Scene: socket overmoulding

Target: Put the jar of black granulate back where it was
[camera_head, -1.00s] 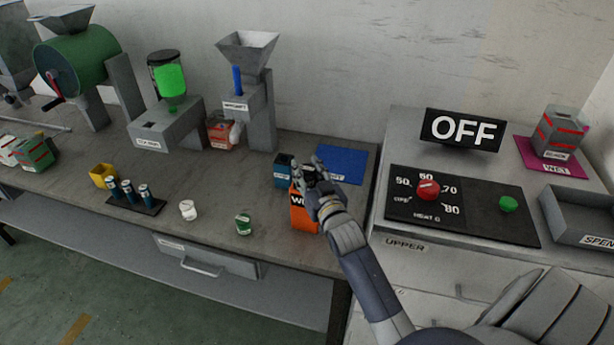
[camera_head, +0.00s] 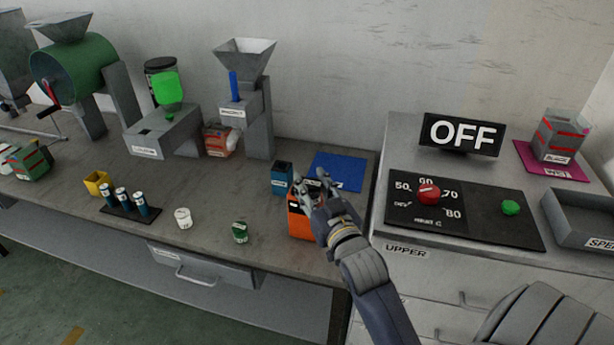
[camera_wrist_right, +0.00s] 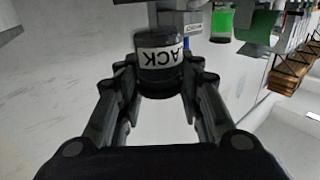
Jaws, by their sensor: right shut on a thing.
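My right gripper (camera_head: 312,188) is just above and behind the orange box (camera_head: 303,222) near the right end of the bench. It is shut on a dark jar (camera_wrist_right: 160,42), whose white label reads "ACK" in the right wrist view. The label is upside down in that picture. In the head view my fingers mostly hide the jar, and I cannot tell whether it touches anything. A blue mat (camera_head: 340,170) lies bare just behind the gripper. My left gripper is not in view.
A small blue box (camera_head: 282,178) stands left of the gripper. A white cup (camera_head: 183,218) and green jar (camera_head: 240,232) stand further left. The higher cabinet on the right carries the OFF display (camera_head: 462,132), knob panel (camera_head: 467,208) and a pink mat (camera_head: 550,165) bearing a box.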

